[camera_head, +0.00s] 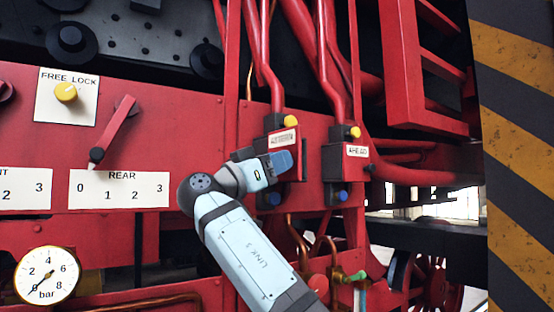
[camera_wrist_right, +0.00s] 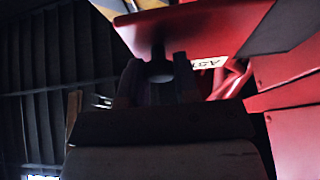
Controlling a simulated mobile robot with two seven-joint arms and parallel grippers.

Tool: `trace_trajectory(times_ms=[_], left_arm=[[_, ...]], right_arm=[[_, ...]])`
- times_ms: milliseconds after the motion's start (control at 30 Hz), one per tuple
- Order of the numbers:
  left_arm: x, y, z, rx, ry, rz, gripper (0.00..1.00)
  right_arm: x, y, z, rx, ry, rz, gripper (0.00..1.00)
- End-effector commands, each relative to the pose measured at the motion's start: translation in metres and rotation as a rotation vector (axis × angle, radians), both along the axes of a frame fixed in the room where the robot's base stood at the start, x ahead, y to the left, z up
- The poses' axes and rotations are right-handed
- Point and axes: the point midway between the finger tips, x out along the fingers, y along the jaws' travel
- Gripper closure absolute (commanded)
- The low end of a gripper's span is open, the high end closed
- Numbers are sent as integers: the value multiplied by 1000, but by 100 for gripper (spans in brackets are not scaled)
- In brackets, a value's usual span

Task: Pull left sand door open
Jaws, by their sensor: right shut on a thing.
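The left sand door (camera_head: 284,139) is red with a white label, set on a box under a yellow knob. Its label slants up to the right, unlike the AHEAD label; I cannot tell how far the door stands open. My right gripper (camera_head: 282,160) is at the door's front and covers its lower part. In the right wrist view the red door (camera_wrist_right: 200,32) fills the top, with part of its label showing. There my right gripper (camera_wrist_right: 158,78) is shut on a dark round handle (camera_wrist_right: 158,66) on the door. My left gripper is not in view.
The AHEAD box (camera_head: 357,150) stands just right, with a yellow knob above and a blue knob (camera_head: 341,196) below. Red pipes (camera_head: 330,60) run above. A red lever (camera_head: 113,130), a FREE LOCK dial (camera_head: 66,92) and a gauge (camera_head: 46,275) are left. A striped post (camera_head: 515,150) is right.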

Motion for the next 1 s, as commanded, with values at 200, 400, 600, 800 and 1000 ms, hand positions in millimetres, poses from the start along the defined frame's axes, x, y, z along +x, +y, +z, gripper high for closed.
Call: trace_trajectory(times_ms=[200, 400, 600, 800, 1000], left_arm=[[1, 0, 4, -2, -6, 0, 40], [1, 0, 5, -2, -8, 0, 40], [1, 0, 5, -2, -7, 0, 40], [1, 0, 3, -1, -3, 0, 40], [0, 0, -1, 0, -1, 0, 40]], right_arm=[[0, 0, 1, -1, -2, -10, 100], [0, 0, 1, -1, -2, -9, 100], [0, 0, 1, 0, -1, -9, 47], [0, 0, 1, -1, 0, -10, 47], [-8, 11, -5, -2, -3, -8, 47]])
